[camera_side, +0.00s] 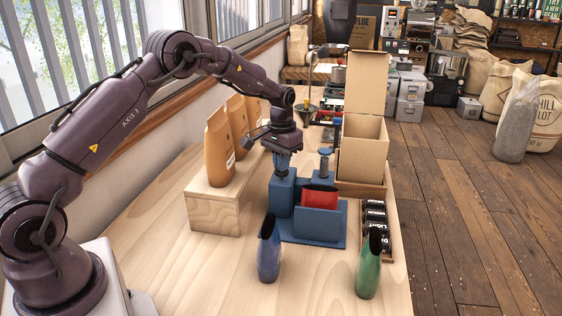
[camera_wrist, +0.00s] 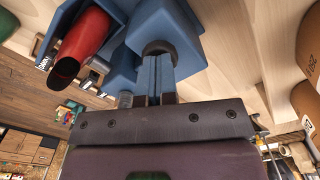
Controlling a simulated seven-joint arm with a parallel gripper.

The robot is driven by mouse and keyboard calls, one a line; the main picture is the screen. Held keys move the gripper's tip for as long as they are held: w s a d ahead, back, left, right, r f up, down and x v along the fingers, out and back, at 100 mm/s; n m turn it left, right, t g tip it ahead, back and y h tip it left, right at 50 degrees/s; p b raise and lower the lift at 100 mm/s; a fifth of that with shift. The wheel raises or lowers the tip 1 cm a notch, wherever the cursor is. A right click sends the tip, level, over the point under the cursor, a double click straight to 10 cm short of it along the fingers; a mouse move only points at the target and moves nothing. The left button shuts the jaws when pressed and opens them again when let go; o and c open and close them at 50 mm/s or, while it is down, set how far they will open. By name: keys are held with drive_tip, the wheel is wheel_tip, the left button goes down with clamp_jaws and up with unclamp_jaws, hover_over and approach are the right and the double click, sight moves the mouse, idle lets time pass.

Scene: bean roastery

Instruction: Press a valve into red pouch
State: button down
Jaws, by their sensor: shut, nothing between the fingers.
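The red pouch (camera_side: 320,197) stands in a blue holder (camera_side: 318,224) in the middle of the table. In the wrist view the red pouch (camera_wrist: 84,38) shows at upper left, with a dark open mouth. My gripper (camera_side: 282,172) points down over a tall blue block (camera_side: 281,195) just left of the pouch. In the wrist view my gripper (camera_wrist: 160,58) is shut, its narrow fingers together at a dark round opening (camera_wrist: 159,47) in the blue block. I cannot tell whether the tips touch it. No loose valve can be made out.
A blue pouch (camera_side: 269,252) and a green pouch (camera_side: 368,265) stand at the front. A blue post with a round cap (camera_side: 325,154) stands behind the holder. Brown pouches (camera_side: 219,146) stand on a wooden block at left. An open carton (camera_side: 362,150) and a rack of dark packets (camera_side: 375,222) are right.

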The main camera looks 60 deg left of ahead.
drive_tip(key=shift+r, duration=3)
drive_tip(key=shift+f, duration=0.1)
drive_tip(key=shift+s+d+f, duration=0.25)
drive_tip(key=shift+s+f, duration=0.1)
drive_tip(key=shift+s, duration=0.3)
drive_tip(key=shift+s+d+f, duration=0.2)
drive_tip(key=shift+s+f, duration=0.15)
drive_tip(key=shift+s, duration=0.25)
drive_tip(key=s+d+r+m+t, duration=0.1)
drive_tip(key=s+d+r+t, duration=0.1)
drive_tip(key=s+d+r, duration=0.3)
drive_tip(key=s+d+r+m+t, duration=0.1)
drive_tip(key=s+d+r, duration=0.4)
drive_tip(key=s, duration=0.8)
drive_tip(key=s+d+r+m+t, duration=0.1)
drive_tip(key=s+d+r+t, duration=0.1)
drive_tip(key=s+d+r, duration=0.3)
drive_tip(key=s+r, duration=0.1)
drive_tip(key=s, duration=0.3)
drive_tip(key=shift+s+d+r+t, duration=0.3)
drive_tip(key=shift+s+d, duration=0.05)
drive_tip(key=shift+s, duration=0.05)
